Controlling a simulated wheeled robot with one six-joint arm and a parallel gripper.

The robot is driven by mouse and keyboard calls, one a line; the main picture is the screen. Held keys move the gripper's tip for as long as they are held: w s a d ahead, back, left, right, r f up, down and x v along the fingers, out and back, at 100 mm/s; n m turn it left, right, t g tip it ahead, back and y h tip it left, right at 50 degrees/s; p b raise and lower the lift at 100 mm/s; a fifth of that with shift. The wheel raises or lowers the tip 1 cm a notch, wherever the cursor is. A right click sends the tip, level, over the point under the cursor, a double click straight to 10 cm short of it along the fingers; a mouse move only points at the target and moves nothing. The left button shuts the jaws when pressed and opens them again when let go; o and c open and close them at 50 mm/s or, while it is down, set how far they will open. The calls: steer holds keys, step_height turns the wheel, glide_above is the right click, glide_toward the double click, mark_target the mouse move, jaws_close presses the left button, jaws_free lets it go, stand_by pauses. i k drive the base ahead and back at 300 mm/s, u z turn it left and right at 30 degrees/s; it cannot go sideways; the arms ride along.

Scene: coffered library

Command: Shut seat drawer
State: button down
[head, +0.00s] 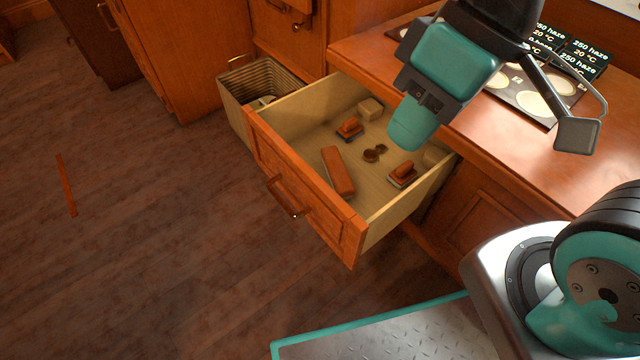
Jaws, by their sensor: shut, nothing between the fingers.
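The seat drawer (297,187) is pulled well out of the wooden bench (480,190), in the middle of the head view. Its wooden front panel has a metal handle (283,198). Inside lie an orange-brown block (338,171), two small brush-like items (350,127) (402,174), some dark round pieces (373,153) and a pale block (370,108). My gripper (409,135) is shut and empty. It points downward and appears above the back right part of the drawer, covering some of its rear edge. Its exact height above the drawer is hard to judge.
Dark labelled panels and pale discs (540,103) lie on the bench top. Cabinets (185,60) line the back left. The wooden floor before the drawer is mostly clear, with a thin orange strip (66,185).

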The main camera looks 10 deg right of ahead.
mark_target(287, 136)
steer(key=k, duration=0.9)
steer(key=u, duration=0.75)
steer(key=i, duration=0.5)
steer(key=u, duration=0.05)
